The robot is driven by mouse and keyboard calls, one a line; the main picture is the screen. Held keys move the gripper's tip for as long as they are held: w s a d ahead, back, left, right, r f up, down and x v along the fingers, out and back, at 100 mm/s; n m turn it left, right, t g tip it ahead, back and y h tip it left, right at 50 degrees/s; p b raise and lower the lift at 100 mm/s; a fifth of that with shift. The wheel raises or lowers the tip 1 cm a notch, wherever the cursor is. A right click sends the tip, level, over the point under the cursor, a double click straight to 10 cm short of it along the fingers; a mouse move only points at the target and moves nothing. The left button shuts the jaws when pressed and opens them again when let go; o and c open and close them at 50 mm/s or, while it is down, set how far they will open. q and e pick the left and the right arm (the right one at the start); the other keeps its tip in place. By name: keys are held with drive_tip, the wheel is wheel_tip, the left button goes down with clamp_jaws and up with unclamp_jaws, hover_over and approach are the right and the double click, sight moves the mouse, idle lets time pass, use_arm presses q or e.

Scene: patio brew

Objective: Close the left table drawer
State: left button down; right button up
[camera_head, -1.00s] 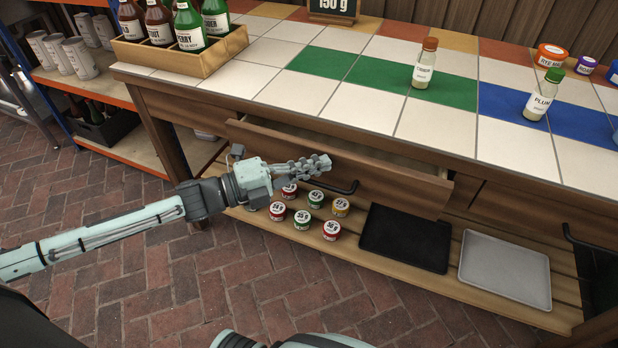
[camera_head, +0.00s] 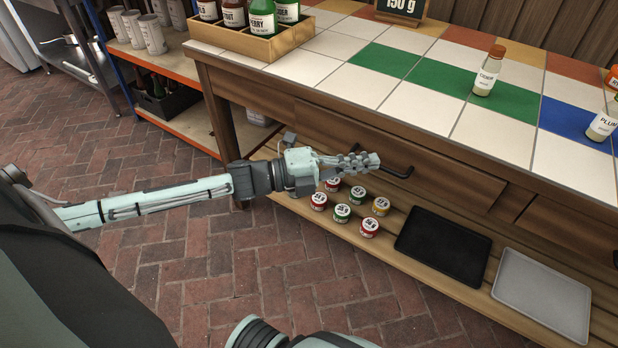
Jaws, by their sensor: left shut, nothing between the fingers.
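The left table drawer (camera_head: 440,178) is a wooden front under the tiled tabletop. Its front now sits about flush with the table frame, and no open inside shows. Its dark bar handle (camera_head: 398,172) is on the front, just right of my left gripper. My left gripper (camera_head: 374,160) is shut and empty, with its fingertips at the drawer front beside the handle. I cannot tell whether they touch it. The gripper hides part of the drawer's left side. My right gripper is not in view.
The tiled table (camera_head: 400,105) carries a wooden bottle crate (camera_head: 258,45), a cider bottle (camera_head: 489,72) and a plum bottle (camera_head: 602,126). The lower shelf holds several small jars (camera_head: 342,213), a black tray (camera_head: 443,245) and a grey tray (camera_head: 545,293). Brick floor is clear in front.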

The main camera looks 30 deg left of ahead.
use_arm(q)
drive_tip(key=v, duration=0.4)
drive_tip(key=n+t+y+b, duration=0.1)
drive_tip(key=n+t+y, duration=0.5)
drive_tip(key=n+y, duration=0.5)
approach(364, 132)
drive_tip(key=w, duration=0.2)
drive_tip(key=w+m+y+p, duration=0.1)
drive_tip(key=w, duration=0.1)
drive_tip(key=w+d+m, duration=0.1)
drive_tip(key=w, duration=0.1)
drive_tip(key=shift+w+r+y+p, duration=0.1)
drive_tip(key=shift+w+y+p, duration=0.2)
drive_tip(key=shift+w+p, duration=0.05)
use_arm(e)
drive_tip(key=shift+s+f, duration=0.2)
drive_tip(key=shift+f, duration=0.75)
